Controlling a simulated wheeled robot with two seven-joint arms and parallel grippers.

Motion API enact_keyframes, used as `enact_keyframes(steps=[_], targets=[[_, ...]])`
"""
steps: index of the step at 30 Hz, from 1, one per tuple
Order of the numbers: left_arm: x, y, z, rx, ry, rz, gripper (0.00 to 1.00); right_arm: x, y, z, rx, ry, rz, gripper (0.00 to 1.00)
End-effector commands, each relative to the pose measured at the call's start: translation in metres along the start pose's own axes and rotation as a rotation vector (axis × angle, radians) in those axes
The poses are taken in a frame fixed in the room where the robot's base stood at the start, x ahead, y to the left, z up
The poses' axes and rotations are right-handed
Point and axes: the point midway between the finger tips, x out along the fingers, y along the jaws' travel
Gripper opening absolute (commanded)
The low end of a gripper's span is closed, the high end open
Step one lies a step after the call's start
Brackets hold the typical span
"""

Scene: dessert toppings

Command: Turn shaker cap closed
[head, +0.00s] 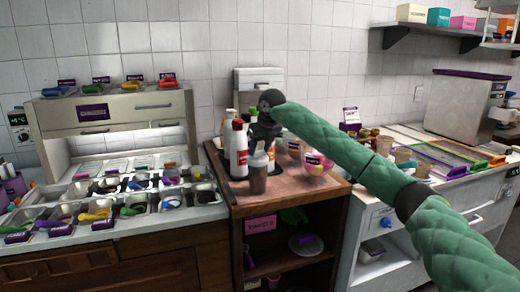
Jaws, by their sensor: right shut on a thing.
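A shaker (258,181) with a dark brown body stands upright on the brown wooden counter, near its front edge. Its greyish cap (258,160) is at the top, just under my right gripper. My right arm, in a green quilted sleeve, comes in from the right. My right gripper (260,149) points down and is shut on the shaker cap. The fingers are small and dark here, and they hide part of the cap. How far the cap is turned cannot be seen. My left gripper is not in view.
A clear bowl of colourful contents (317,163) is to the right. The wooden counter (285,192) is clear in front. Topping trays (172,198) with coloured scoops fill the left counter.

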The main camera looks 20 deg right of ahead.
Motion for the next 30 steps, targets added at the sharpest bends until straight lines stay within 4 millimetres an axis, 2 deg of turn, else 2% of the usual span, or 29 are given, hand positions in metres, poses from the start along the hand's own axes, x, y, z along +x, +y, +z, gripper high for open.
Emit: enact_keyframes(steps=[2, 3, 6, 17, 20, 30], targets=[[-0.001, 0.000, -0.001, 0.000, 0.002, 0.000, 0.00, 0.000, 0.000, 0.000, 0.000, 0.000, 0.000, 0.24], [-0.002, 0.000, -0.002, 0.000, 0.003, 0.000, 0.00, 0.000, 0.000, 0.000, 0.000, 0.000, 0.000, 0.49], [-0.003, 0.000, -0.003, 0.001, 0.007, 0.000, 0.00, 0.000, 0.000, 0.000, 0.000, 0.000, 0.000, 0.68], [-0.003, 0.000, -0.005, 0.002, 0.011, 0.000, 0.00, -0.004, 0.000, 0.000, -0.001, -0.001, 0.000, 0.69], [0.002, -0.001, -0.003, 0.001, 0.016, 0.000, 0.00, -0.013, 0.000, 0.000, -0.001, -0.001, 0.000, 0.69], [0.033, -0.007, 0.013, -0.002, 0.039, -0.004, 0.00, -0.063, -0.001, 0.000, -0.001, -0.001, 0.001, 0.69]])
